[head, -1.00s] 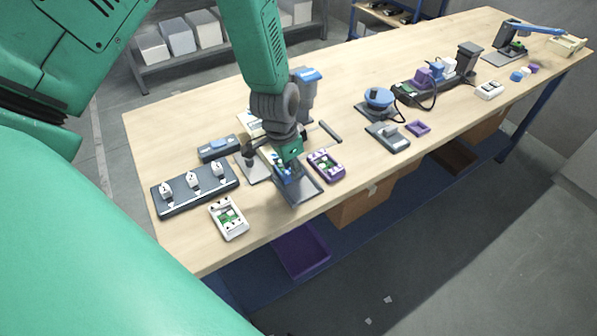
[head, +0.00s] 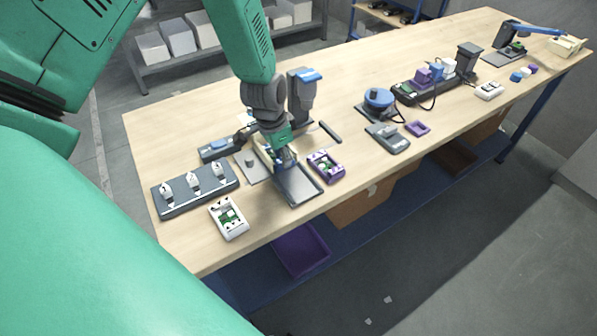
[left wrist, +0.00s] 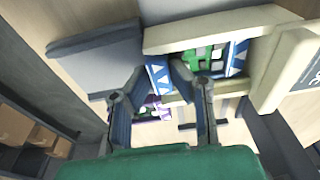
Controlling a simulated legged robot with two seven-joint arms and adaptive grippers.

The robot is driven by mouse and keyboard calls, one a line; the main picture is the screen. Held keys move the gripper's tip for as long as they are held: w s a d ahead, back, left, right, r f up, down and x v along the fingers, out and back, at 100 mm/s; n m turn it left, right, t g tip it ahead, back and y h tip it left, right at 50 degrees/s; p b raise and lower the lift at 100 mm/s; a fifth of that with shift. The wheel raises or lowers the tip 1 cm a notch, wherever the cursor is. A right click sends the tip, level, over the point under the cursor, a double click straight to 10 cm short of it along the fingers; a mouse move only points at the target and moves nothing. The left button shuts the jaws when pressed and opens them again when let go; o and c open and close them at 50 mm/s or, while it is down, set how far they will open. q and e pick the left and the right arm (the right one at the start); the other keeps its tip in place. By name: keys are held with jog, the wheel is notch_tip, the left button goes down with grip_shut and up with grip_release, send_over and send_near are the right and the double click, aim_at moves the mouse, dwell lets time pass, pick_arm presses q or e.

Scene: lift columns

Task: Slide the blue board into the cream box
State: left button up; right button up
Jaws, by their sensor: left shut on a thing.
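My left gripper (head: 284,158) is over the back end of the dark tray in the head view. In the left wrist view its fingers (left wrist: 178,80) are shut on the blue board (left wrist: 240,58), which has white triangle marks and green parts. The board shows between the pale walls of the cream box (left wrist: 220,27), with its near part sticking out at the left. I cannot tell how deep it sits or whether it touches the walls. In the head view the gripper hides most of the board and box. My right gripper is not in view.
A purple case (head: 326,167) and a white case (head: 229,219) with green boards lie near the front edge. A grey switch strip (head: 190,194) is at left, a blue-topped grey device (head: 304,92) behind.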

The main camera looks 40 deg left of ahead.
pick_arm(q)
jog(key=shift+a, duration=0.25)
jog(key=o, duration=0.8)
jog(key=shift+f, duration=0.1)
jog(key=shift+r+p, duration=2.7)
jog(key=shift+r, duration=0.4)
